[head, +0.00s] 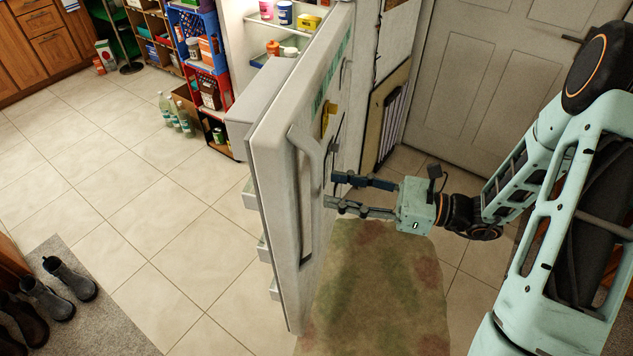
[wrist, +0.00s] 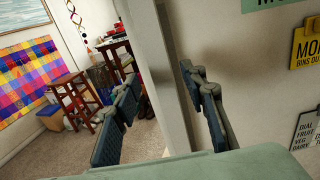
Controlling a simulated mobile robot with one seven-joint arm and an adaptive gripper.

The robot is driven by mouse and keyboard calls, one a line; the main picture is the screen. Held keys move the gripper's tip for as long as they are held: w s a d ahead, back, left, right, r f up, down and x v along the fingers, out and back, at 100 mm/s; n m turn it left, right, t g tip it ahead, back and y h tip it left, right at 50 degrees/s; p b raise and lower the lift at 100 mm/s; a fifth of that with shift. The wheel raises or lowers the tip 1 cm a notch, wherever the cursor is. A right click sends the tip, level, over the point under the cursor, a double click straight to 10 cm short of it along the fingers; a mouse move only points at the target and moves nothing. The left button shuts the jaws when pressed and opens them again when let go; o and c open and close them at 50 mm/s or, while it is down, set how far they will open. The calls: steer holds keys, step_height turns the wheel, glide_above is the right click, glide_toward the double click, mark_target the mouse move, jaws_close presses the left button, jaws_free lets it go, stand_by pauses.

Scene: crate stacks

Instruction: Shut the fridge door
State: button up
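The white fridge door (head: 272,150) stands wide open in the head view, its outer face with a long vertical handle (head: 304,190) turned toward my arm. The lit fridge interior (head: 262,35) shows behind it. My gripper (head: 332,190) is open and empty, with its two fingers apart and pointing left at the outer face, near the handle. In the wrist view the fingers (wrist: 160,78) show on both sides of a pale vertical bar, the handle or door edge; I cannot tell which, nor whether they touch it. The door face (wrist: 255,90) with notes fills the right.
Bottles (head: 175,114) and a red and blue shelf (head: 207,80) stand left of the fridge. Shoes (head: 45,290) lie on a grey mat at lower left. A patterned rug (head: 375,290) lies below my gripper. A closed room door (head: 480,80) is behind my arm. Tiled floor left is clear.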

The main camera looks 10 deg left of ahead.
mark_target(320, 187)
steer(key=a, duration=0.5)
steer(key=shift+w+a, duration=0.1)
steer(key=shift+a, duration=0.1)
jaws_close()
